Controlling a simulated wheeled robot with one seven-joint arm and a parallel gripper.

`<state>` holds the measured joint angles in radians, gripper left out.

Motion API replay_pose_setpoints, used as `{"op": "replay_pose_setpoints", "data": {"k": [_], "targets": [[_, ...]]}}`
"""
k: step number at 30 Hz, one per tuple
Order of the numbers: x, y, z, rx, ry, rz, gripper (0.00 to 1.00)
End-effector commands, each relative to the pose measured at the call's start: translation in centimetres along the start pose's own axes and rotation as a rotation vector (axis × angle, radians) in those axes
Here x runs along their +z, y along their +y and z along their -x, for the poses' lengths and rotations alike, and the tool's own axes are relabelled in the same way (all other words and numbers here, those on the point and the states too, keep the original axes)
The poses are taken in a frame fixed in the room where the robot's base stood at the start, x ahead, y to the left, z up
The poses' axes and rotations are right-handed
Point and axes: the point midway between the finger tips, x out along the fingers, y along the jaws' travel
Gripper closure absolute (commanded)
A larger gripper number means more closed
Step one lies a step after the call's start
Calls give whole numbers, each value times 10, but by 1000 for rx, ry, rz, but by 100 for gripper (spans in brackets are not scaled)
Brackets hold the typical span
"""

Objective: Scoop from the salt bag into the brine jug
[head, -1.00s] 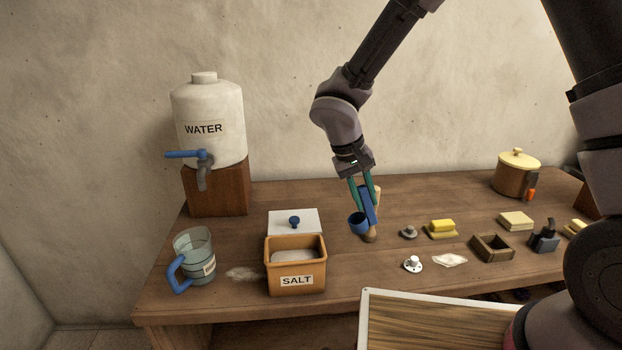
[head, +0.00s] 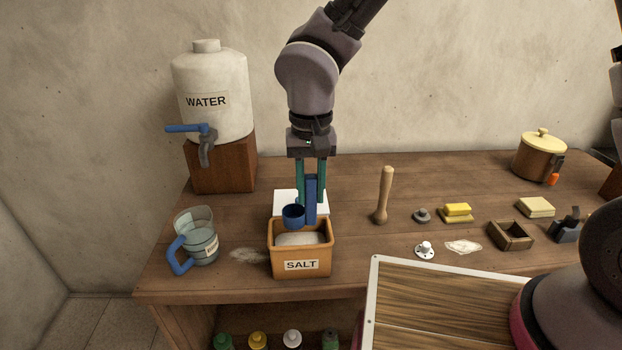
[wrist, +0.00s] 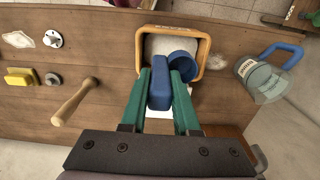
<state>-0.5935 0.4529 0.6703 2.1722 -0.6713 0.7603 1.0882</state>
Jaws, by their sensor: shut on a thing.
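My gripper (head: 312,192) is shut on the handle of a blue scoop (head: 293,216). The scoop's cup hangs just above the back of the open salt container (head: 301,263), an orange-tan box labelled SALT with white salt inside. In the wrist view the blue scoop (wrist: 181,66) overlaps the salt opening, and the salt box (wrist: 206,50) lies beyond my fingertips (wrist: 160,85). Whether the cup touches the salt I cannot tell. The clear jug (head: 200,243) with a blue handle and a label stands left of the salt box. It holds some liquid.
A white WATER tank (head: 212,95) with a blue tap stands on a wooden block at the back left. A white lid (head: 286,201) lies behind the salt box. A wooden pestle (head: 384,195) stands to the right. Spilled salt (head: 248,256) lies between jug and box.

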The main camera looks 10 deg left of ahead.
Motion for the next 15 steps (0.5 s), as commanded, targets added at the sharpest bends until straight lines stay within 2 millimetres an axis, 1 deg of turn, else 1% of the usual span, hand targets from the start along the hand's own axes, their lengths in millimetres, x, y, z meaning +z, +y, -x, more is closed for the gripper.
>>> {"op": "replay_pose_setpoints", "data": {"k": [5, 15], "targets": [[0, 0, -7, 0, 0, 1, 100], [0, 0, -8, 0, 0, 1, 100]]}}
